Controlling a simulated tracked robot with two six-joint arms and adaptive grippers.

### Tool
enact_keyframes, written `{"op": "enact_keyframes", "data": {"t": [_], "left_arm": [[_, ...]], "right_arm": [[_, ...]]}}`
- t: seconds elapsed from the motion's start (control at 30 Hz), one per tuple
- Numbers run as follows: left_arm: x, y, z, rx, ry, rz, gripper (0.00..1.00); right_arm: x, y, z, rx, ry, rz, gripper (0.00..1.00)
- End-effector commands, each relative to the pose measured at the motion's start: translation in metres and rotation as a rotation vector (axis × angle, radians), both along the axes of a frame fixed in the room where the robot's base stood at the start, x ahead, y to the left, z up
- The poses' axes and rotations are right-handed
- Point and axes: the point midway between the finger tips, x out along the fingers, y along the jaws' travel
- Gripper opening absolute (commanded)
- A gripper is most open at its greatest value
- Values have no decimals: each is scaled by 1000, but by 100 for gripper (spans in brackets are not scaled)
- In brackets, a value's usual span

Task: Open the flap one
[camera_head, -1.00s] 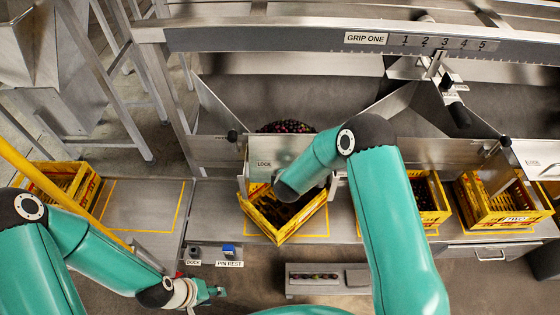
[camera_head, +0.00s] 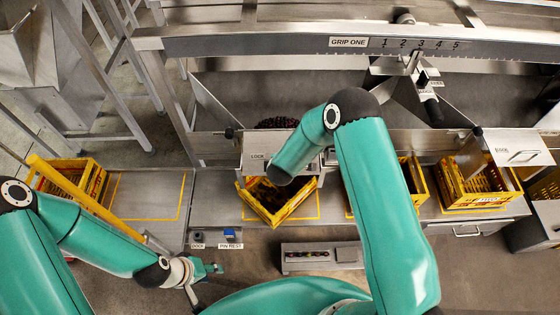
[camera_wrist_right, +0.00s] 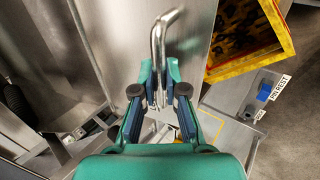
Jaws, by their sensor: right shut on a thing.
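The metal flap (camera_head: 257,167) with a LOCK label stands above a tilted yellow crate (camera_head: 262,209), and my right forearm covers part of it. My right gripper is hidden behind its own arm in the head view. In the right wrist view, my right gripper (camera_wrist_right: 160,84) is shut on a bent metal rod (camera_wrist_right: 156,45), in front of a bare metal panel (camera_wrist_right: 122,48). I cannot tell from the picture how far the flap is turned. My left gripper (camera_head: 207,268) is away from the flap, near the pin rest; its finger gap is unclear.
The pin rest (camera_head: 230,235) has a blue block on it. More yellow crates stand to the left (camera_head: 88,180) and right (camera_head: 480,185). A numbered scale (camera_head: 420,44) runs along the top beam. A yellow rail (camera_head: 85,198) crosses near my left arm.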

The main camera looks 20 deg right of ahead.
Motion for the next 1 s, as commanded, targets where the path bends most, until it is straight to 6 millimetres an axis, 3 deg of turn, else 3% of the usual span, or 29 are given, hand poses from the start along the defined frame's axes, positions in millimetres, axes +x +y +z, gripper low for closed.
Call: {"op": "enact_keyframes", "data": {"t": [0.47, 0.5, 0.63, 1.0], "left_arm": [[0, 0, 2, 0, 0, 0, 40], [0, 0, 2, 0, 0, 0, 40], [0, 0, 2, 0, 0, 0, 40], [0, 0, 3, 0, 0, 0, 40]], "right_arm": [[7, -2, 8, -4, -21, -7, 0], [7, -3, 8, -5, -21, -7, 16], [7, -2, 8, -4, -19, -5, 37], [3, 0, 8, -2, -11, -2, 37]]}}
